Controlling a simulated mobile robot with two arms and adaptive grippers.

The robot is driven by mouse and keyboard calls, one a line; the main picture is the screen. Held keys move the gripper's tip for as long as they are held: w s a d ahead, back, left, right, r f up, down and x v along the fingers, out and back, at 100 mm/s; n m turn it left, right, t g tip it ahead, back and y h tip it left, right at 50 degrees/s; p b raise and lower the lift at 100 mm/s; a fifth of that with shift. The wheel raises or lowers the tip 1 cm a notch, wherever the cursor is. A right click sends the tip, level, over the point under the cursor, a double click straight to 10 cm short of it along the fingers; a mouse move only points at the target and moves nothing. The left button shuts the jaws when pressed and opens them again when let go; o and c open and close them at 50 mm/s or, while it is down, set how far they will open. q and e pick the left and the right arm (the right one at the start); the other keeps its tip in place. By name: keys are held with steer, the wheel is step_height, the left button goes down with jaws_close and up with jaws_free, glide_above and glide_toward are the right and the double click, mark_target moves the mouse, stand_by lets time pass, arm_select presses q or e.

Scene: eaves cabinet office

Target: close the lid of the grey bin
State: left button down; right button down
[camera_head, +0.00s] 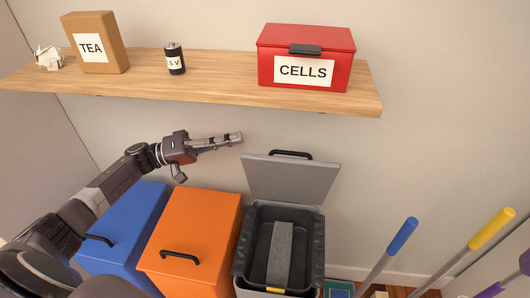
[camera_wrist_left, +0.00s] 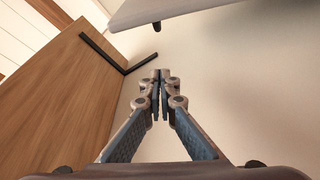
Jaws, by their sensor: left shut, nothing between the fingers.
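The grey bin (camera_head: 239,272) stands at the lower middle of the head view. Its lid (camera_head: 290,179) is raised and leans back toward the wall, with a black handle (camera_head: 291,154) on its top edge. My left gripper (camera_head: 238,138) is shut and empty, just left of the lid's upper left corner and below the shelf. In the left wrist view the shut fingers (camera_wrist_left: 160,78) point at the wall, and a grey panel, seemingly the lid (camera_wrist_left: 190,9), crosses the top. I cannot tell whether they touch in the head view; a gap shows in the wrist view. My right gripper is not seen.
A wooden shelf (camera_head: 200,92) overhangs the gripper, holding a red CELLS box (camera_head: 330,48), a TEA box (camera_head: 95,42), a battery (camera_head: 175,58) and crumpled paper (camera_head: 48,57). Orange (camera_head: 200,222) and blue (camera_head: 130,225) bins stand left of the grey one; mop handles (camera_head: 402,236) stand right.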

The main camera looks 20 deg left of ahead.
arm_select(q)
steer(key=x, duration=1)
steer(key=s+f, duration=0.1)
steer(key=s+d+f+b, duration=0.1)
steer(key=s, duration=0.1)
steer(key=shift+s, duration=0.2)
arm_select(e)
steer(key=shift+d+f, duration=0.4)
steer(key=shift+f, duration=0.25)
arm_select(q)
steer(key=shift+a, duration=0.1)
